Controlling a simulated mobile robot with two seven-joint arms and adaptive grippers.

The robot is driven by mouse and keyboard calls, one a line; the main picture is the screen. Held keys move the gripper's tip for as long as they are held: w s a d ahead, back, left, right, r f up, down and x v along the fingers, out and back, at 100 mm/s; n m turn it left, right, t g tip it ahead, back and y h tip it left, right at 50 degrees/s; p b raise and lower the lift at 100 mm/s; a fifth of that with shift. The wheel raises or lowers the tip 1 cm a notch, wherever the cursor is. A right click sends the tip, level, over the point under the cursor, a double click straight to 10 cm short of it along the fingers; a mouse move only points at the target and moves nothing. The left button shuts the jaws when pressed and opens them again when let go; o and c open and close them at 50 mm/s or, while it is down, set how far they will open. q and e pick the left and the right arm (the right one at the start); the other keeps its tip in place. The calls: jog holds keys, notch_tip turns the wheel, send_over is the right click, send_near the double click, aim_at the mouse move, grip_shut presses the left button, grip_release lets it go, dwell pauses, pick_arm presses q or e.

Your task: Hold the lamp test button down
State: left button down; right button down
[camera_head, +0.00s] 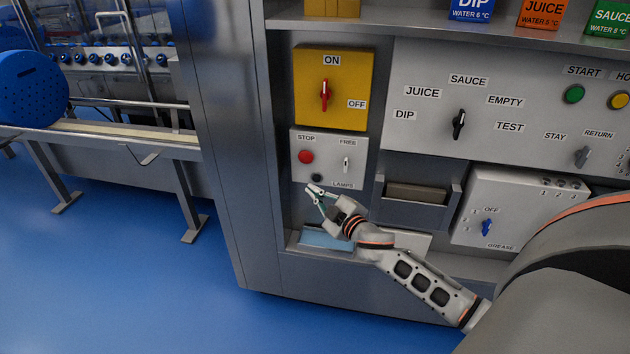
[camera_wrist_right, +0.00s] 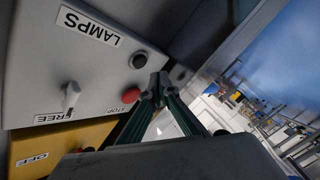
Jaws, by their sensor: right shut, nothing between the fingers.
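The lamp test button is a small dark round button (camera_head: 316,178) beside the LAMPS label (camera_head: 343,184), low on a white panel (camera_head: 326,151). In the right wrist view the dark button (camera_wrist_right: 138,60) shows clear of the fingers, standing out from the panel. My right gripper (camera_head: 314,190) is just below and in front of the button in the head view. In the right wrist view its fingertips (camera_wrist_right: 158,88) are closed together, empty, and appear beside the button. I cannot tell how large the gap to the panel is. My left gripper is not in view.
A red STOP button (camera_head: 306,156) sits just above the dark button, and a FREE switch (camera_head: 346,164) is to its right. Above is a yellow ON/OFF box (camera_head: 333,88) with a red knob. A tray slot (camera_head: 418,192) projects to the right. A blue-lined ledge (camera_head: 326,238) lies below.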

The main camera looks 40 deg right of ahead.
aim_at(316, 179)
jog(key=shift+w+d+r, duration=0.1)
jog(key=shift+w+d, duration=0.45)
jog(key=shift+d, duration=0.1)
dwell(0.9)
jog(key=shift+d, duration=0.1)
jog(key=shift+w+d, duration=0.25)
jog(key=shift+w, duration=0.05)
dwell(0.4)
